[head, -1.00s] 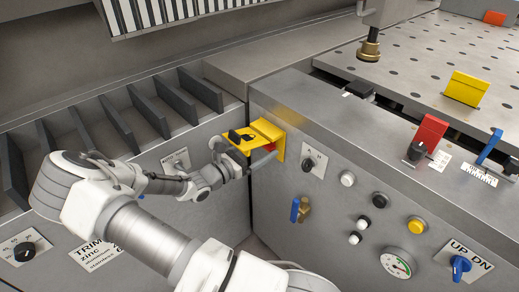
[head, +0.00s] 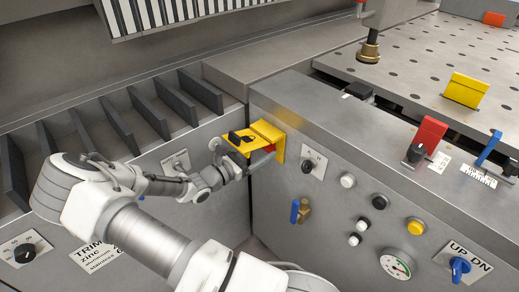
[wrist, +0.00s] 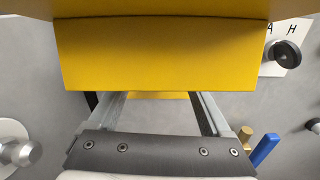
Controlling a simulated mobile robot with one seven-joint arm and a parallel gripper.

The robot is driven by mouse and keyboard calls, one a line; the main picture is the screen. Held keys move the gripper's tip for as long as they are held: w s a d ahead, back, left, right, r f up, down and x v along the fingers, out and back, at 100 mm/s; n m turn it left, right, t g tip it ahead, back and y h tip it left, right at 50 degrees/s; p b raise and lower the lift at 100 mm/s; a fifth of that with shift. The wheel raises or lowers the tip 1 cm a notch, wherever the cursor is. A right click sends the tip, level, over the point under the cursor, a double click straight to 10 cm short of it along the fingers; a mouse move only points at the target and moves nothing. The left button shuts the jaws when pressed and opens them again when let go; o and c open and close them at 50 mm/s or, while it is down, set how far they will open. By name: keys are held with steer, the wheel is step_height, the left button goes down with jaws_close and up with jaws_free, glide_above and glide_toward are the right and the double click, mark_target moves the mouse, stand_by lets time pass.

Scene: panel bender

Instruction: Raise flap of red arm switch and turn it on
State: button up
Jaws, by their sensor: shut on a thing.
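The yellow flap (head: 240,146) stands out about level from its yellow bracket (head: 270,129) on the left end of the grey panel front, with a black piece on top. A bit of the red arm switch (head: 269,149) shows under it. My gripper (head: 262,158) is beneath the flap, its fingertips beside the red part. In the wrist view the yellow flap (wrist: 160,55) fills the top and hides the fingertips. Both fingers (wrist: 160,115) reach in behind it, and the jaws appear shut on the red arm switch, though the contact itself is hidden.
Right of the bracket are a black knob (head: 308,167), a blue-handled valve (head: 296,210) and several buttons. A red block (head: 431,132) stands on the panel top at right. Dark slotted dividers (head: 150,114) lie at left.

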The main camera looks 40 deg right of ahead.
steer(key=shift+m+p, duration=0.35)
steer(key=shift+m, duration=2.05)
steer(key=o, duration=1.2)
steer(key=shift+c, duration=0.2)
steer(key=s+a+p, duration=0.1)
steer(key=a+p, duration=0.1)
steer(key=a, duration=1.5)
steer(key=shift+s+a, duration=0.2)
steer(key=shift+a, duration=0.05)
steer(key=shift+c, duration=0.2)
